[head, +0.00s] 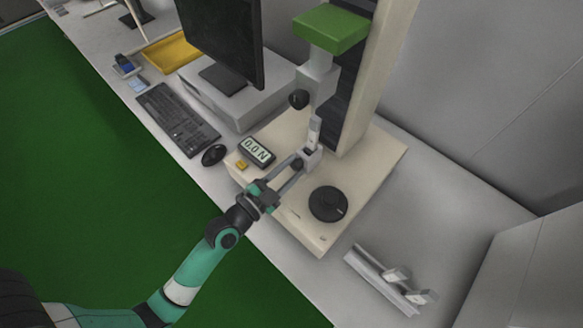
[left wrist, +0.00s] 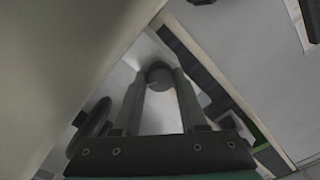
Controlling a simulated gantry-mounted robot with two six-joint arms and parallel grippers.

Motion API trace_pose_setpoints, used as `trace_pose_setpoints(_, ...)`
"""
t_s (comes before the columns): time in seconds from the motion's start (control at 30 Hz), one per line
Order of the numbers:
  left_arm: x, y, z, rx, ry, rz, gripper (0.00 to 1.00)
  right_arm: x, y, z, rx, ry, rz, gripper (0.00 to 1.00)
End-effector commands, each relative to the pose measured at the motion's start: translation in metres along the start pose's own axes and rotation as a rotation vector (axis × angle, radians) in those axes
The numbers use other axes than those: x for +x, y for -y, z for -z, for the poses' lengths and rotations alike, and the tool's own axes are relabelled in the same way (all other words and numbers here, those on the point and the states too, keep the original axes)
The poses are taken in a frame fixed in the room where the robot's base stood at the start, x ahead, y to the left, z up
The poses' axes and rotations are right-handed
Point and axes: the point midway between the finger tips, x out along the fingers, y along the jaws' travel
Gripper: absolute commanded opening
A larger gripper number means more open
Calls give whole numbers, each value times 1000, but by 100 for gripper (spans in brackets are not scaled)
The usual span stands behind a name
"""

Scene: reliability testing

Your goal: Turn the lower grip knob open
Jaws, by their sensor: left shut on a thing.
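The lower grip (head: 313,158) is a light grey block on the cream base of the testing machine. Its dark round knob (head: 297,164) faces my left gripper (head: 298,164). The left gripper is shut on this knob, with a finger on either side. In the left wrist view the knob (left wrist: 158,74) sits between the two grey fingertips, partly hidden by them. A pale upright piece (head: 316,131) stands at the lower grip. The upper grip (head: 318,84), with its own black knob (head: 298,99), is above, under a green block (head: 331,28). The right gripper does not show.
A force display (head: 257,151) reading 0.0 N and a black round dial (head: 328,204) flank my left gripper on the base. A keyboard (head: 178,118), mouse (head: 213,155) and monitor stand left. A grey rack (head: 382,282) with pale pieces lies at lower right.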

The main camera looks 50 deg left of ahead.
Motion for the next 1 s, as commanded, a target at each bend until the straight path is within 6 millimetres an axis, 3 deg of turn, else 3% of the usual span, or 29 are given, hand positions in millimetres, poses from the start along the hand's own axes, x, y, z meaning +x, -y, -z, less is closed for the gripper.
trace_pose_setpoints(0.47,0,0,0,-100,0,0,0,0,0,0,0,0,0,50)
trace_pose_setpoints(1.0,0,1,1,-563,-1,1,0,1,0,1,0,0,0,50)
